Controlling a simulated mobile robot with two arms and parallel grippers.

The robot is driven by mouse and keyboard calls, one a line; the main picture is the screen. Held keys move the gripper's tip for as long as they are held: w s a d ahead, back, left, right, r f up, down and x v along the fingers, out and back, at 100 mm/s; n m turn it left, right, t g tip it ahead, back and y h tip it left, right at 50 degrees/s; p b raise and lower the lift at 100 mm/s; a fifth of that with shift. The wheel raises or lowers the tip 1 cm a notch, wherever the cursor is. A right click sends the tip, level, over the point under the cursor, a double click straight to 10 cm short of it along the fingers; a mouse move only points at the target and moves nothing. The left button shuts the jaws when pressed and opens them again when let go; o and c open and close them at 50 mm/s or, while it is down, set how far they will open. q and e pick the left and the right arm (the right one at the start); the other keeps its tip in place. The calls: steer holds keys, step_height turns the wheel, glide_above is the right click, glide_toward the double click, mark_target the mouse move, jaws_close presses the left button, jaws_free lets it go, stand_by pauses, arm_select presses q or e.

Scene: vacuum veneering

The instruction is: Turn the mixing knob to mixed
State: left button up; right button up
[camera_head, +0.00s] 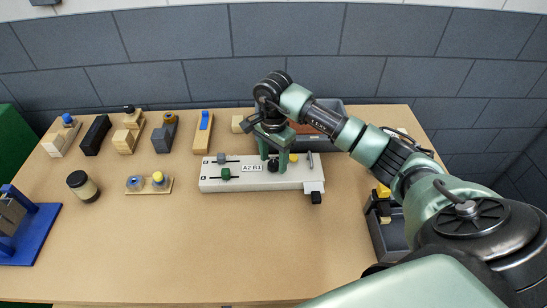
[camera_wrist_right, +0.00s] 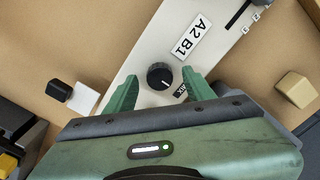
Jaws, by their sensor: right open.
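The mixing knob is a round black knob with a white pointer line (camera_wrist_right: 160,76) on a white panel (camera_head: 240,184). In the head view the knob (camera_head: 273,165) shows between the fingers of my right gripper (camera_head: 274,163). In the right wrist view my right gripper (camera_wrist_right: 158,80) is open, with one green finger on each side of the knob and gaps visible. A small dark label beside the knob is partly covered by a finger. The panel also bears a label reading "A2 B1" (camera_wrist_right: 190,37). My left gripper is not in view.
The panel has a grey slider (camera_head: 221,158), a green slider (camera_head: 225,174) and a black knob (camera_head: 316,197) on its front right corner. Several wooden blocks and fixtures stand along the table's back left. A grey bin (camera_head: 390,241) is at the right. The front table is clear.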

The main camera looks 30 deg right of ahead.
steer(key=shift+f, duration=0.3)
jaws_close()
